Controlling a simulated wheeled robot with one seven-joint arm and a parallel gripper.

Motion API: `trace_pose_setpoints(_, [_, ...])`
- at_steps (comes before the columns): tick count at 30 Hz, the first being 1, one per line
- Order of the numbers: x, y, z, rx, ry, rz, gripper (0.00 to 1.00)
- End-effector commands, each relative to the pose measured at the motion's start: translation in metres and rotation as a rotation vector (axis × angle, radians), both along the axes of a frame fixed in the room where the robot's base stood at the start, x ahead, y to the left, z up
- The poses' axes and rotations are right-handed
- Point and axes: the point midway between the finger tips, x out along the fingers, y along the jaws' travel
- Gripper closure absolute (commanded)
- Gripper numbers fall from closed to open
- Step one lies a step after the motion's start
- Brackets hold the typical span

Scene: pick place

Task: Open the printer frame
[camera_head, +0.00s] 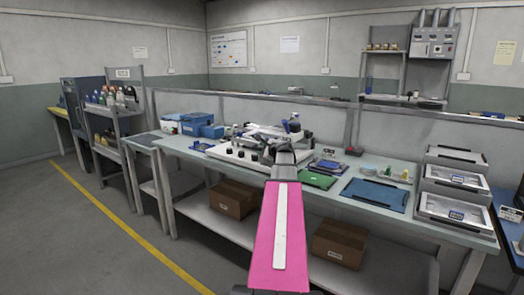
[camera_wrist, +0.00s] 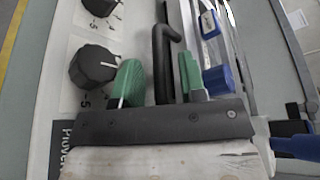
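The printer (camera_head: 232,154) is a white bench machine with a raised frame (camera_head: 268,132), on the middle of the worktable. My gripper (camera_head: 285,150) is at its front right side; its fingers are too small to make out in the head view. In the wrist view, the green-tipped fingers of my gripper (camera_wrist: 160,78) are apart. A black bent handle (camera_wrist: 165,40) stands between them, with a gap visible on both sides. The printer's white panel with black knobs (camera_wrist: 95,65) lies to the left. A metal frame edge with blue clamps (camera_wrist: 218,80) lies to the right.
The worktable (camera_head: 335,200) also holds blue boxes (camera_head: 200,124) at left, a green mat (camera_head: 314,180), a blue mat (camera_head: 376,195) and stacked framed trays (camera_head: 455,180) at right. Cardboard boxes (camera_head: 338,243) sit on the lower shelf. The floor at left is clear.

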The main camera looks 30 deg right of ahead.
Motion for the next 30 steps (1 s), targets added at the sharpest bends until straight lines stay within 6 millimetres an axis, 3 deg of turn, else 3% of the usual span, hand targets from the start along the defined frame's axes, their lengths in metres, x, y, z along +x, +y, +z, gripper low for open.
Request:
trace_pose_setpoints(10, [0.003, 0.001, -0.001, 0.000, 0.000, 0.000, 0.62])
trace_pose_setpoints(13, [0.003, 0.001, -0.001, 0.000, 0.001, 0.001, 0.94])
trace_pose_setpoints(14, [0.003, 0.001, -0.001, 0.000, 0.001, 0.001, 1.00])
trace_pose_setpoints(23, [0.003, 0.001, 0.000, 0.007, 0.003, 0.001, 1.00])
trace_pose_setpoints(30, [0.003, 0.001, 0.015, 0.049, 0.020, 0.003, 1.00])
